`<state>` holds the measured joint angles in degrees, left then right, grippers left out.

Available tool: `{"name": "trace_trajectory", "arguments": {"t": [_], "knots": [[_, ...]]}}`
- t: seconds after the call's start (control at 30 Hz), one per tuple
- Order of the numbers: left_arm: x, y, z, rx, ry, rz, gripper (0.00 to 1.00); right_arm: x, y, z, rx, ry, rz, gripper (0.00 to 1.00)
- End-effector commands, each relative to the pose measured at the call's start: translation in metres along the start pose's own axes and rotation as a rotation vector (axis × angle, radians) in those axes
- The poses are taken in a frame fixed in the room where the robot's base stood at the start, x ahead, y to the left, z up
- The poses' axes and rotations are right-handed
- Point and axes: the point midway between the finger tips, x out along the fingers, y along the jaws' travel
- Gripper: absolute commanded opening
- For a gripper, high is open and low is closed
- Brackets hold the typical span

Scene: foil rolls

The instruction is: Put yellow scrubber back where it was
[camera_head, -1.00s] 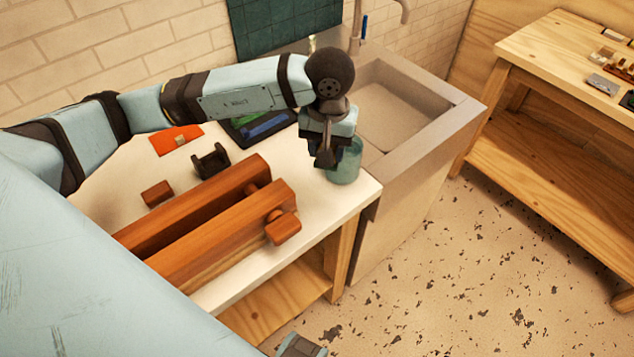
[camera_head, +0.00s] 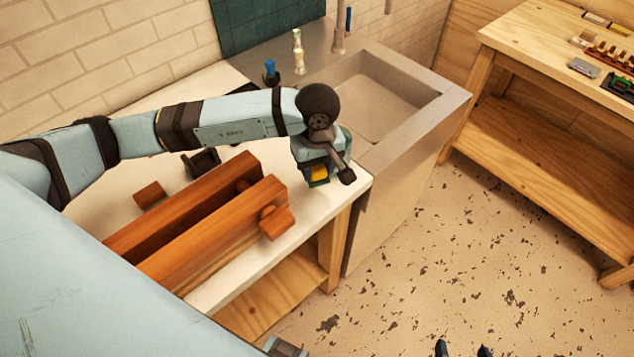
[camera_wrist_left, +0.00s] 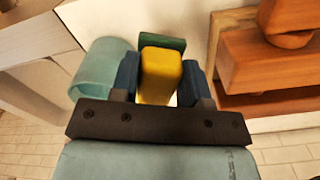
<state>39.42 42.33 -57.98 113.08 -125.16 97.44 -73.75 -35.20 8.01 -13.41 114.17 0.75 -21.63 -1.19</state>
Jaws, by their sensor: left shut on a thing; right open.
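The yellow scrubber (camera_head: 319,173) with a green layer is held in my left gripper (camera_head: 322,176), over the right end of the white counter. In the left wrist view the yellow scrubber (camera_wrist_left: 160,76) sits between the two blue fingers of my left gripper (camera_wrist_left: 160,80), which is shut on it. A translucent teal cup (camera_wrist_left: 103,70) stands close beside the gripper in that view; in the head view it is mostly hidden behind the gripper. My right gripper (camera_head: 463,350) shows only as two dark, spread fingertips at the bottom edge, empty.
Two long wooden blocks (camera_head: 215,230) and a small wooden block (camera_head: 150,194) lie on the counter (camera_head: 348,195). A dark holder (camera_head: 201,162) stands behind them. The sink (camera_head: 385,95), a bottle (camera_head: 298,52) and a blue-topped item (camera_head: 270,72) are beyond. A wooden bench (camera_head: 545,60) stands right.

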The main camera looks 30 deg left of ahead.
Motion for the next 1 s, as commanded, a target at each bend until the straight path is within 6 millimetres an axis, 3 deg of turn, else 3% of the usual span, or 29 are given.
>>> {"name": "trace_trajectory", "arguments": {"t": [0.1, 0.37, 0.57, 0.97, 1.0], "knots": [[0.020, -0.001, 0.001, 0.000, -0.001, -0.002, 0.16, -0.002, -0.001, -0.004, 0.000, 0.002, -0.001, 0.85], [0.040, 0.000, 0.001, 0.001, -0.001, -0.001, 0.16, -0.004, -0.001, -0.007, 0.000, 0.003, -0.002, 0.85], [0.069, -0.001, 0.001, 0.000, -0.001, -0.002, 0.16, -0.006, -0.001, -0.010, 0.000, 0.002, -0.002, 0.85], [0.077, 0.000, 0.000, 0.001, 0.001, 0.001, 0.16, -0.003, -0.001, -0.005, 0.000, 0.002, -0.001, 0.85], [0.077, 0.000, 0.000, 0.001, 0.001, 0.001, 0.44, -0.003, -0.001, -0.005, 0.000, 0.001, -0.001, 0.85]]}}
